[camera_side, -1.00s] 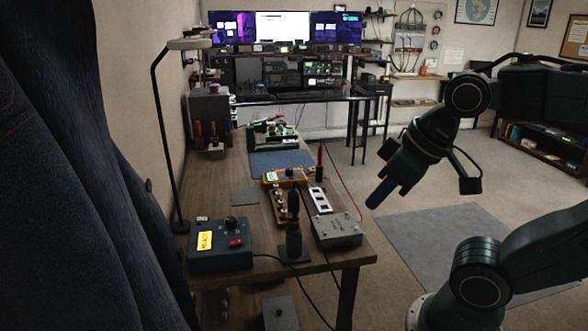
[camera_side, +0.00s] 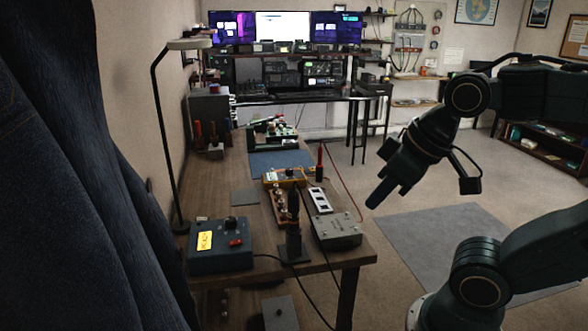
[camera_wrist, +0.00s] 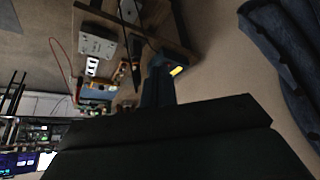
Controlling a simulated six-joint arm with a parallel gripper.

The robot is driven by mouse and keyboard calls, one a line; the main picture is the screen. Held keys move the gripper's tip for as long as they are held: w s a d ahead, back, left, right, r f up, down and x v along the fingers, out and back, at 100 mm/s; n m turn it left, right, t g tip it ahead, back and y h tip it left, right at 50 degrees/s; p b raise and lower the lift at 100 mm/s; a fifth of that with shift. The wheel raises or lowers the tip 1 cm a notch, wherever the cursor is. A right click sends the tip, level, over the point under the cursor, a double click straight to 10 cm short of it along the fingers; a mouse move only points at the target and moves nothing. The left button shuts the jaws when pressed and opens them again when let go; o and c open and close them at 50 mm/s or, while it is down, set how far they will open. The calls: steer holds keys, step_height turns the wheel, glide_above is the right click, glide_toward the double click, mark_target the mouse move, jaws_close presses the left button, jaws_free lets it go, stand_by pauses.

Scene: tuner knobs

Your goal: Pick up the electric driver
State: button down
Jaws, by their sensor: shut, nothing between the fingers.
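The electric driver (camera_side: 293,228) looks like a dark, slim upright tool in a small dark stand near the front of the workbench. A dark cable runs by its base. In the wrist view, a dark slim shape that seems to be the driver (camera_wrist: 136,73) lies beyond my fingers, partly unclear. My gripper (camera_side: 376,200) is shut and empty. It is in the air to the right of the bench, pointing down and left, well apart from the driver. In the wrist view my gripper (camera_wrist: 157,88) covers much of the lower picture.
A blue control box (camera_side: 221,245) with a yellow label stands left of the driver. A grey metal box (camera_side: 338,231) stands right of it, with a white panel (camera_side: 320,200) behind. A yellow meter (camera_side: 284,177) lies farther back. A lamp pole (camera_side: 167,140) rises at the bench's left.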

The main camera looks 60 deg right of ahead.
steer(key=c, duration=1)
jaws_free()
steer(key=w+d+r+m+g, duration=0.1)
steer(key=w+d+m+g, duration=0.2)
steer(key=w, duration=0.4)
steer(key=w+d+r+m, duration=0.1)
steer(key=w+d+m, duration=0.1)
steer(key=w+m, duration=0.45)
steer(key=w+d+f+m, duration=0.2)
steer(key=w, duration=0.1)
steer(key=w+d+f+m+g, duration=0.1)
steer(key=w+d+m, duration=0.1)
steer(key=w, duration=0.2)
steer(key=w+d+f+m+g, duration=0.1)
steer(key=w+d+f+m, duration=0.1)
steer(key=w, duration=0.1)
steer(key=shift+w+d+f, duration=0.25)
steer(key=shift+d+f, duration=0.1)
steer(key=shift+w+d+f+g, duration=0.25)
steer(key=shift+f+g, duration=0.05)
steer(key=shift+f, duration=0.1)
